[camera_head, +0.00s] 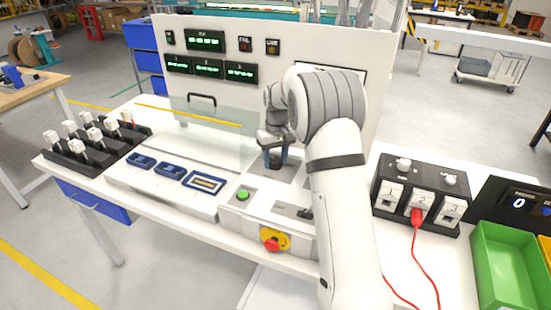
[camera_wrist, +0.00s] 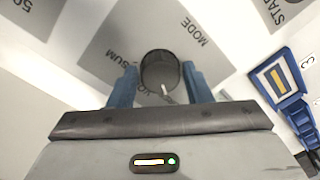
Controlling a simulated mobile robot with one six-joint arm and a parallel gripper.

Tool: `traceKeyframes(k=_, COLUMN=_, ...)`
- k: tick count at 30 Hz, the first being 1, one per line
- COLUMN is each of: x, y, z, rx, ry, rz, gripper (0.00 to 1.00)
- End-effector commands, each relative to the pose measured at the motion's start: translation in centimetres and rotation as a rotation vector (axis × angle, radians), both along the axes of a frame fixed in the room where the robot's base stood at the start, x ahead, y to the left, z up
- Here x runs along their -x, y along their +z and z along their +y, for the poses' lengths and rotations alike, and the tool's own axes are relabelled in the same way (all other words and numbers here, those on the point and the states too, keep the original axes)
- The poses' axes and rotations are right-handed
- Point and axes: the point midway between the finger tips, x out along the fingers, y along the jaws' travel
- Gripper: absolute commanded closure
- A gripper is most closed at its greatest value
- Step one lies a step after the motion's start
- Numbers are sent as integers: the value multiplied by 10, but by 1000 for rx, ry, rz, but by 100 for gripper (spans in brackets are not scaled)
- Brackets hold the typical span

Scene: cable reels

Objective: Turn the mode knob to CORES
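The mode knob (camera_wrist: 160,72) is a dark round knob on a grey plate, seen from above in the wrist view. A pale pointer mark shows at its lower edge. The plate bears "MODE" at upper right, "SUM" at left and a partly covered label below the knob; the word CORES is not readable. My gripper (camera_wrist: 160,84) has one blue finger on each side of the knob, very close to it; whether they touch it is unclear. In the head view my gripper (camera_head: 275,157) points down over the grey plate, and the knob is mostly hidden.
A green button (camera_head: 243,195) and a red-and-yellow emergency stop (camera_head: 273,241) sit in front of the plate. Blue fixtures (camera_head: 171,169) lie to the left, a black socket box (camera_head: 420,192) with a red lead to the right. An upright display panel (camera_head: 207,68) stands behind.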

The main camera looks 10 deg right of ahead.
Motion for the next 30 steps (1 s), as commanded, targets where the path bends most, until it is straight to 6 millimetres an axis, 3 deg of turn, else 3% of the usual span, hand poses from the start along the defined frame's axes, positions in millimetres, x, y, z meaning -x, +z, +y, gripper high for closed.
traceKeyframes(k=5, x=0, y=0, z=0, rx=0, ry=-1, rz=0, gripper=41)
traceKeyframes(k=14, x=0, y=5, z=0, rx=0, ry=-2, rz=-1, gripper=41)
traceKeyframes(k=24, x=-1, y=58, z=-3, rx=0, ry=-2, rz=-2, gripper=41)
traceKeyframes(k=30, x=-1, y=76, z=-3, rx=0, ry=-2, rz=0, gripper=41)
